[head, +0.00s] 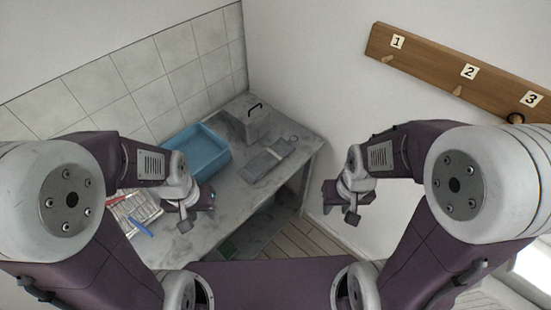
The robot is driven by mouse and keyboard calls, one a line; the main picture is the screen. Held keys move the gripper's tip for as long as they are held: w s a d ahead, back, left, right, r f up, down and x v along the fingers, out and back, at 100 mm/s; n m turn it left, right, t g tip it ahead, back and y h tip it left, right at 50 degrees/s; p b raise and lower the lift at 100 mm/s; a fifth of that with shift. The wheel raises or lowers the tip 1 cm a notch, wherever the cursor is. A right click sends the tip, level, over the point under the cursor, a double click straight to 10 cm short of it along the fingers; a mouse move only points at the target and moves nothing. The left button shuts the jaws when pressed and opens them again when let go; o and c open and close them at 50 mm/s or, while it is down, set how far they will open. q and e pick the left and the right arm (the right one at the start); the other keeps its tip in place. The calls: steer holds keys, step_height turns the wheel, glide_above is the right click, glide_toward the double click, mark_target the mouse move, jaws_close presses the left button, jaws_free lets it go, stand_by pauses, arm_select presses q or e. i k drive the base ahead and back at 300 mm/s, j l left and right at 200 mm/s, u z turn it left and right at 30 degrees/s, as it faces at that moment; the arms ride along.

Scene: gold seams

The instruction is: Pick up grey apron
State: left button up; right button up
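A flat dark grey piece (260,166) lies on the worktop right of the blue tray; it may be the grey apron folded up, but I cannot tell for sure. A smaller lighter grey piece (281,147) touches or adjoins its upper right end. My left gripper (190,216) is over the front part of the worktop, left of and apart from the grey piece. My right gripper (351,212) is in front of the right wall, beyond the worktop's right end. Nothing shows held in either gripper. The finger gaps are too small to make out.
A blue tray (225,157) and a grey lidded box (246,124) with a black handle stand on the grey worktop (221,205). Floorboards (301,240) lie bare.

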mark_target(273, 155)
steer(key=i+l+u, duration=0.1)
steer(key=l, duration=0.35)
steer(key=i+l+u, duration=0.15)
steer(key=l, duration=0.3)
steer(key=i+l+u, duration=0.1)
steer(key=l, duration=0.35)
